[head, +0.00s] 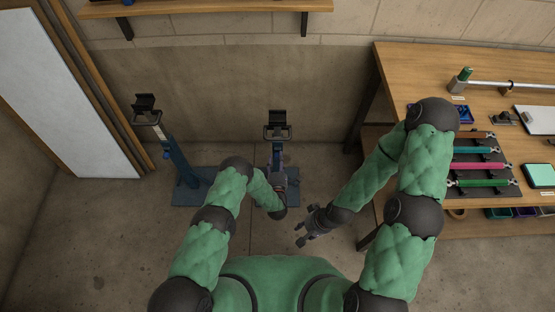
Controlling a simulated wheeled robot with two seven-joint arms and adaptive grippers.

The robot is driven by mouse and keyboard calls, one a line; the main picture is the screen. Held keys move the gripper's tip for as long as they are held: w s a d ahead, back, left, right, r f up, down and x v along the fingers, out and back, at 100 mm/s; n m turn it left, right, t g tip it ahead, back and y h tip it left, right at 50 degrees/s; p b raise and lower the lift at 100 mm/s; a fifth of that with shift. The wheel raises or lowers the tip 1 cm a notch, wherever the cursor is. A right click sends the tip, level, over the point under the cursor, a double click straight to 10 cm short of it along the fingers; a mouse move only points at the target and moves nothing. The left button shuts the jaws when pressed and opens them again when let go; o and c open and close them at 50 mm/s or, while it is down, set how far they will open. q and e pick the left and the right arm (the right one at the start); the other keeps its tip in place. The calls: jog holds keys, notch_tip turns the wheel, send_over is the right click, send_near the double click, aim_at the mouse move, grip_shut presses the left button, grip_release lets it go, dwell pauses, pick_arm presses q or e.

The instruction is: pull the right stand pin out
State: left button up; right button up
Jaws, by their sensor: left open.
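The right stand (278,133) is a blue post with a black cradle on top, upright on a blue floor plate. The left stand (175,150) is similar and leans in the picture, with a small blue knob on its post. My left gripper (278,180) is open at the lower post of the right stand. It covers part of the post; whether it touches is unclear. The right stand's pin cannot be made out and may be hidden by the gripper. My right gripper (302,236) appears open and empty, over the floor to the right of and below the stand.
A wooden workbench (410,62) on the right holds coloured tubes in a dark rack (487,190), a clipboard (536,120) and a metal bar. A white panel (60,90) leans at the left. A wooden shelf (210,8) is above. Floor between the stands and the bench is clear.

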pick_arm(q)
jog(key=shift+w, duration=0.75)
grip_shut()
jog(key=shift+s+r+p, duration=0.1)
jog(key=shift+s+p, duration=0.65)
jog(key=shift+s, duration=1.1)
jog(key=shift+s+f, duration=0.2)
jog(key=shift+s, duration=0.05)
jog(key=shift+c, duration=0.8)
grip_release()
jog(key=shift+o, duration=0.8)
jog(key=shift+r, duration=0.1)
